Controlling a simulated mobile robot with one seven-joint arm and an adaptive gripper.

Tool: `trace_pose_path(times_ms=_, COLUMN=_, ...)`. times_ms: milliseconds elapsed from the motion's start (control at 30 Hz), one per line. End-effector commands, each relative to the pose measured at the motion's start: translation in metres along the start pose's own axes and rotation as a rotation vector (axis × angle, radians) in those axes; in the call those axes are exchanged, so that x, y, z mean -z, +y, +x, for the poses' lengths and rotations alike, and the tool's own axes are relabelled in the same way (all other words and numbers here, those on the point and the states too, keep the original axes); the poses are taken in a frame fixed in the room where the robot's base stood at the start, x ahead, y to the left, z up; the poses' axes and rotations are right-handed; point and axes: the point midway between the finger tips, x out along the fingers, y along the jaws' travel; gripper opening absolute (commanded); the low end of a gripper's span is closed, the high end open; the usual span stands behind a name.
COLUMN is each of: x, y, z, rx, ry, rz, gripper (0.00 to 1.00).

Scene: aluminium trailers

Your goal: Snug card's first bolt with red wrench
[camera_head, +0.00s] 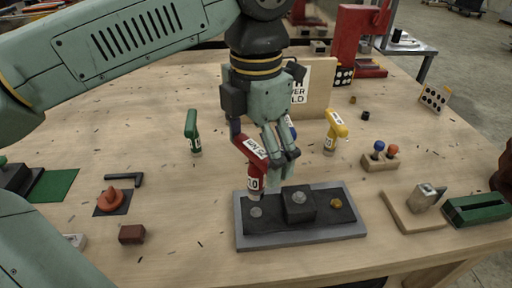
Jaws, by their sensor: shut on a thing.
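My gripper (284,157) points down above the bolt plate and is shut on the red wrench (253,182). The wrench is a red T-handled driver with a "10" label, held upright. Its lower end is just above or at the left silver bolt (256,212); I cannot tell if they touch. The dark plate with a grey rim (300,238) also has a silver bolt (299,197) on a raised black block and a brassy bolt (336,203) at right. The white card (301,84) on a wooden board is partly hidden by my gripper; only word ends show.
A green wrench (193,134) stands left and a yellow wrench (335,130) stands right. A blue one (292,131) is mostly hidden behind my gripper. A wooden block with blue and red knobs (380,160) and a metal piece on wood (424,200) lie right.

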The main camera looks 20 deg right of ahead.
Motion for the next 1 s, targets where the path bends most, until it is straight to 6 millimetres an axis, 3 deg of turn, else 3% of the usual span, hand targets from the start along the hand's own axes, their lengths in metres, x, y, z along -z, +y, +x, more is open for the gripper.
trace_pose_path(times_ms=867, x=0.0, y=0.0, z=0.056, rx=0.0, ry=-0.001, rz=0.001, gripper=0.36)
trace_pose_path(times_ms=1000, x=0.0, y=0.0, z=0.053, rx=0.0, ry=-0.001, rz=0.015, gripper=0.36)
